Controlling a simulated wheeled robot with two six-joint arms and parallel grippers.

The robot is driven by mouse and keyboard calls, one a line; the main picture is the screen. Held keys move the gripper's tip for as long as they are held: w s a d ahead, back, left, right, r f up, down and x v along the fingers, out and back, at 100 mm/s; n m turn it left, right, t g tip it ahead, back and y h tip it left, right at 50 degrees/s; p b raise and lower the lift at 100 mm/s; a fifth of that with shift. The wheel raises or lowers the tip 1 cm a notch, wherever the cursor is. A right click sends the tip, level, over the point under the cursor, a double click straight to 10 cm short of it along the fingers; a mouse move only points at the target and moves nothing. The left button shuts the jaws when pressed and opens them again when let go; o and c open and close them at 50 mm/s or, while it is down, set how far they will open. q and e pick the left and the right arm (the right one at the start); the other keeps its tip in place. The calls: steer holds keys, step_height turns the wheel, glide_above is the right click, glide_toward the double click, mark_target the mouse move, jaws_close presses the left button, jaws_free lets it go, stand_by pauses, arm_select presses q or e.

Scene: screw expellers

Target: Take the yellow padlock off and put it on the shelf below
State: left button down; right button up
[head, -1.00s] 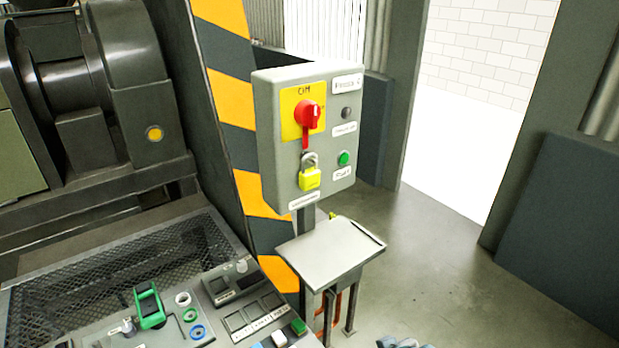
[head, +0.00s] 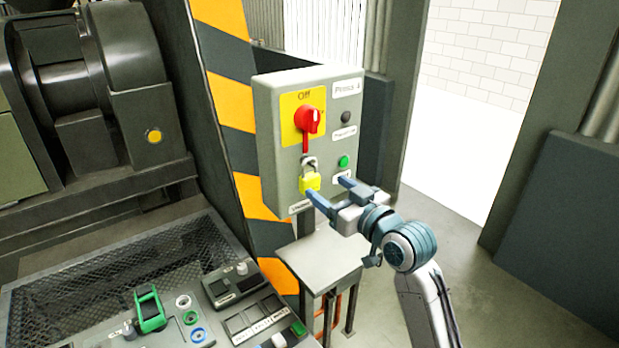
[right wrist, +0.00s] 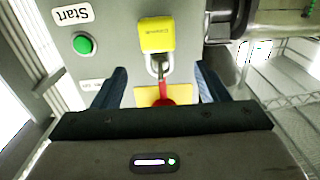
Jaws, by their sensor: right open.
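The yellow padlock (head: 310,182) hangs by its shackle below the red switch handle (head: 308,122) on the front of the grey control box (head: 272,150). In the right wrist view the padlock (right wrist: 157,34) appears upside down, with its shackle towards the gripper. My right gripper (head: 325,188) is open in front of the box's lower part. Its fingers point at the box, one just below the padlock and one to its right. It holds nothing. My left gripper is not in view.
A green button (head: 343,161) and a dark one (head: 346,117) sit right of the padlock. A console (head: 235,290) with switches stands at lower left, by a striped post (head: 232,100). Open floor lies to the right of the shelf.

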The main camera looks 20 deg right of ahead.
mark_target(313, 179)
steer(key=p+x, duration=0.1)
steer(key=x, duration=0.1)
steer(key=p+x, duration=0.1)
steer(key=x, duration=0.3)
steer(key=shift+w+f+p, duration=0.25)
steer(key=shift+w+p, duration=0.1)
steer(key=shift+p, duration=0.05)
steer(key=shift+s, duration=0.1)
steer(key=c, duration=1.1)
